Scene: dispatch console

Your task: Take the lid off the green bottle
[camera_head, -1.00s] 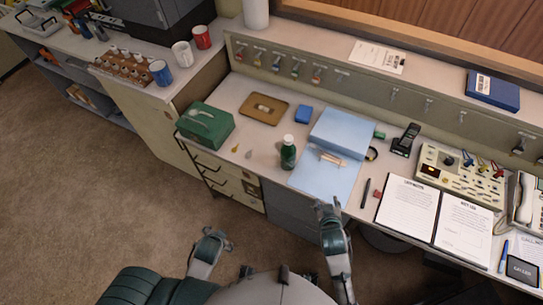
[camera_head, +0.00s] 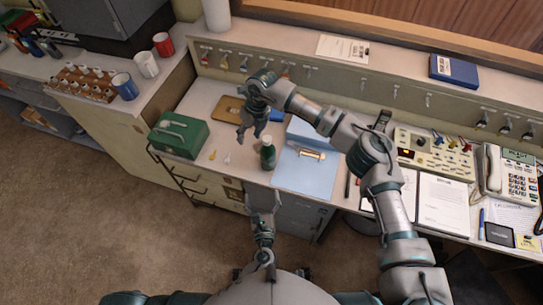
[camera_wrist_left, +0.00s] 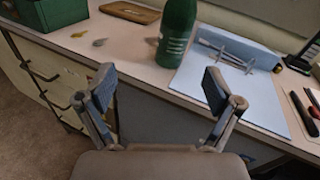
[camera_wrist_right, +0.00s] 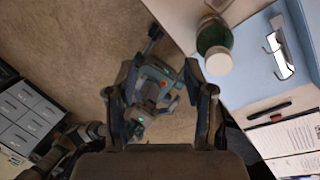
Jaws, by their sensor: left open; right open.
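The green bottle (camera_head: 268,157) stands upright near the desk's front edge. Its white lid (camera_wrist_right: 218,62) is on top in the right wrist view. My left gripper (camera_head: 263,202) is open and empty in front of the desk edge, below and short of the bottle. The left wrist view shows the bottle (camera_wrist_left: 177,35) beyond the open fingers, its top cut off. My right gripper (camera_head: 249,136) is open and empty above the desk, to the left of the lid and apart from it. In the right wrist view the bottle is right of the fingers.
A green box (camera_head: 180,135) stands left of the bottle. A light blue folder (camera_head: 307,172) with a clip lies to its right. Small tags lie between box and bottle. My right arm covers part of the desk's right side.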

